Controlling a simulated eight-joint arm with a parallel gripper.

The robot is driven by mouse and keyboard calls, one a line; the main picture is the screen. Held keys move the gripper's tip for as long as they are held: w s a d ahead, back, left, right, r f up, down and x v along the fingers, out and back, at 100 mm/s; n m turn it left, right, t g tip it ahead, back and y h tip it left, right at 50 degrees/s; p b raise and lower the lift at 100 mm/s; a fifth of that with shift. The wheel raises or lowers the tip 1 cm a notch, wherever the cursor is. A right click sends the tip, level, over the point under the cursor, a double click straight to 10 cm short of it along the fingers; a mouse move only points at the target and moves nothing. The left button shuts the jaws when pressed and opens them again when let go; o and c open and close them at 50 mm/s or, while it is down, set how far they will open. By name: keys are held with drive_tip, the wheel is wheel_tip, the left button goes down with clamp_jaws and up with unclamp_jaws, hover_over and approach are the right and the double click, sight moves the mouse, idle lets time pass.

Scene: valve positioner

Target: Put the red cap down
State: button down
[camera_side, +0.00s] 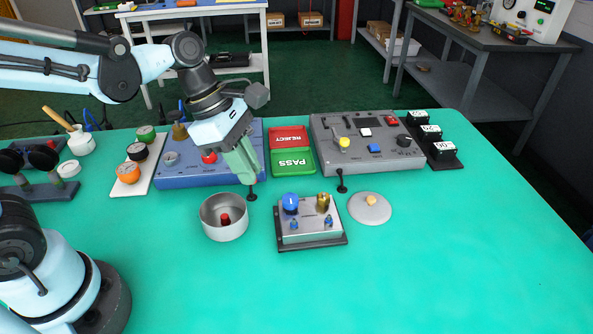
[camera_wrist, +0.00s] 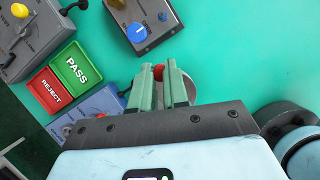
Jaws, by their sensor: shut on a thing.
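My gripper (camera_side: 247,180) points down at the front edge of the blue box, behind the metal bowl. In the wrist view my gripper (camera_wrist: 160,72) is shut on the red cap (camera_wrist: 158,72), which shows as a small red piece between the green fingertips. In the side view the fingers hide this held piece. The valve positioner (camera_side: 310,233) stands on a dark base, with a blue knob (camera_side: 290,202) and a brass fitting (camera_side: 323,202) on top.
The metal bowl (camera_side: 212,228) holds a small red piece (camera_side: 225,219). The blue box (camera_side: 180,180) and grey panel (camera_side: 365,140) stand behind. The front right mat is clear.

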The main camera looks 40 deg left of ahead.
drive_tip(key=s+a, duration=0.3)
drive_tip(key=a, duration=0.3)
drive_tip(key=shift+s+d+f, duration=0.1)
drive_tip(key=shift+d+f, duration=0.05)
drive_tip(key=shift+f, duration=2.05)
drive_tip(key=shift+s+d+f, duration=0.1)
drive_tip(key=shift+f, duration=2.1)
drive_tip(key=c, duration=1.1)
unclamp_jaws()
drive_tip(key=shift+o, duration=0.2)
wheel_tip(320, 180, up, 7)
